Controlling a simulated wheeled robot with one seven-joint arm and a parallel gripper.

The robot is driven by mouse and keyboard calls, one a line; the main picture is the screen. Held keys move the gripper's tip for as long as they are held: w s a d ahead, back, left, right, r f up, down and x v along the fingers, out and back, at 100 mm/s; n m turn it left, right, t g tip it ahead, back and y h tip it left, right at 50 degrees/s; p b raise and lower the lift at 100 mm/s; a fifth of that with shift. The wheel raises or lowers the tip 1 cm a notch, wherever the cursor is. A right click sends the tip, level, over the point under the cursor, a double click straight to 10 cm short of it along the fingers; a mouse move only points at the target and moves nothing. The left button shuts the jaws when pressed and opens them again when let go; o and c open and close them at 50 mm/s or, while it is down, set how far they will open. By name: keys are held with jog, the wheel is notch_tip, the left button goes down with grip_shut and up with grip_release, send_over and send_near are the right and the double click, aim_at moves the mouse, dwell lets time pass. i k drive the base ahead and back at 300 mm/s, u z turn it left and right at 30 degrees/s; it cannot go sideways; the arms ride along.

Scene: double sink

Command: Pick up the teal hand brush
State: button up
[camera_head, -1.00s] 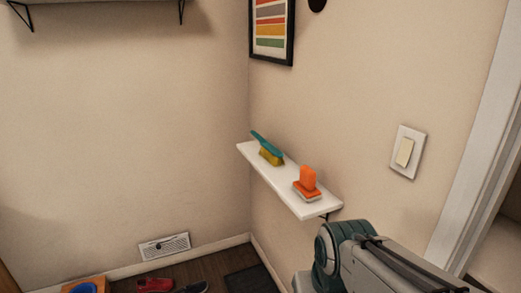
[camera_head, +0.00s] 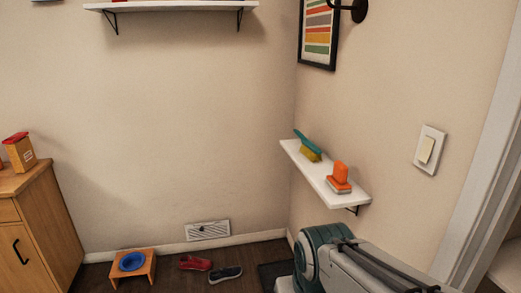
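The teal hand brush (camera_head: 307,144) has a teal handle and yellow bristles. It lies near the far left end of a white wall shelf (camera_head: 325,184) on the right wall, bristles down. An orange brush (camera_head: 339,178) with a pale base sits on the same shelf, nearer to me. Part of my arm shows at the bottom right, below and in front of the shelf. My gripper is not in view.
A wooden cabinet (camera_head: 38,232) with a box (camera_head: 20,152) on top stands at the left. A bowl stand (camera_head: 133,272), a red shoe (camera_head: 195,263) and a dark shoe (camera_head: 225,273) are on the floor. A door frame (camera_head: 474,170) is at the right.

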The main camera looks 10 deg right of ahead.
aim_at(312, 147)
jog(key=u, duration=1.05)
jog(key=i, duration=1.65)
jog(key=z, duration=0.75)
jog(key=i, duration=1.1)
jog(key=z, duration=1.65)
jog(key=i, duration=0.55)
jog(key=z, duration=0.45)
